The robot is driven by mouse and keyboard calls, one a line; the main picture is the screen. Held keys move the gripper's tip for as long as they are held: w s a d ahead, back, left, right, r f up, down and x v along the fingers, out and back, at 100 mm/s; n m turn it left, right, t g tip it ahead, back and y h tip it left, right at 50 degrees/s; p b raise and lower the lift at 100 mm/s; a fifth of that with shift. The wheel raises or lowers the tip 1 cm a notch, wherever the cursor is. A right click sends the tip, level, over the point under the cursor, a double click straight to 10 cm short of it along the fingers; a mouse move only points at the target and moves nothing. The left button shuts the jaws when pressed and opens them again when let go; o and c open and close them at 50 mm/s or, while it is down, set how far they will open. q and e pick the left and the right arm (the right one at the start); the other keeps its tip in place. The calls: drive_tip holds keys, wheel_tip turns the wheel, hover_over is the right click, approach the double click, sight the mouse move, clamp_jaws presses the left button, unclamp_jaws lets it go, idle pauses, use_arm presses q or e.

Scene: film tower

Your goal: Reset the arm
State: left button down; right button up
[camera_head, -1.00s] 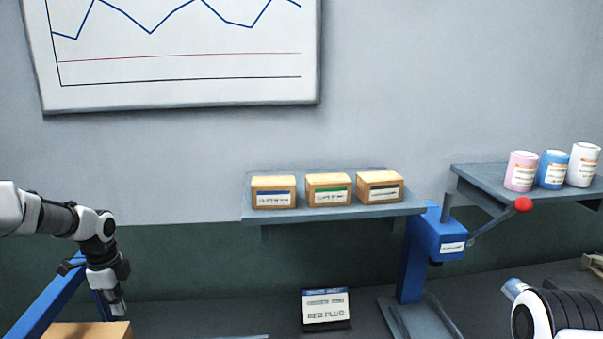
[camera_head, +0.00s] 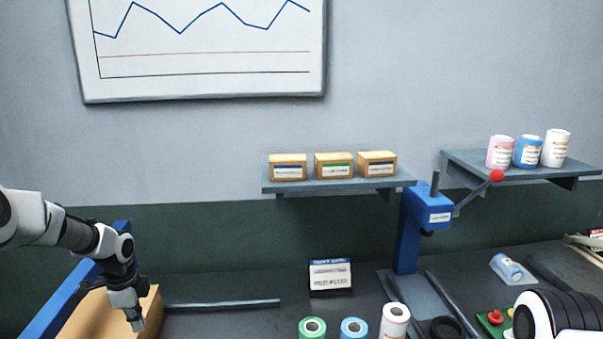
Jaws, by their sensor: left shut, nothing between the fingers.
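My left arm comes in from the left, and its gripper (camera_head: 135,322) points down, shut and empty. It is in front of a tan wooden box or block (camera_head: 85,318) beside a blue post; I cannot tell whether it touches it. Part of my right arm shows at the lower right corner, but its gripper is out of view.
A blue press (camera_head: 428,212) with a red-knobbed lever stands right of centre. A small sign (camera_head: 330,277), green roll (camera_head: 312,328), blue roll (camera_head: 354,328) and white roll (camera_head: 394,320) stand on the dark bench. Shelves (camera_head: 340,186) hold boxes and rolls.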

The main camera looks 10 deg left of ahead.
use_arm(q)
drive_tip(key=s+d+f+n+b, duration=0.2)
drive_tip(key=s+d+f, duration=0.2)
drive_tip(key=d+f, duration=0.3)
drive_tip(key=s+d+f+n+b, duration=0.3)
drive_tip(key=s+d+f, duration=0.15)
drive_tip(key=f, duration=0.55)
drive_tip(key=s+d+f+n+b, duration=0.2)
drive_tip(key=s+d+f, duration=0.2)
drive_tip(key=d+f, duration=0.3)
drive_tip(key=s+d+f+n+b, duration=0.2)
drive_tip(key=s+f+n, duration=0.1)
drive_tip(key=s, duration=0.6)
drive_tip(key=s+d+f+n+b, duration=0.1)
drive_tip(key=s+f+n, duration=0.3)
drive_tip(key=s, duration=0.5)
wheel_tip(320, 180, down, 2)
drive_tip(key=shift+d+f+b, duration=0.1)
drive_tip(key=shift+d+b, duration=0.3)
drive_tip(key=shift+b, duration=0.3)
drive_tip(key=shift+s, duration=0.1)
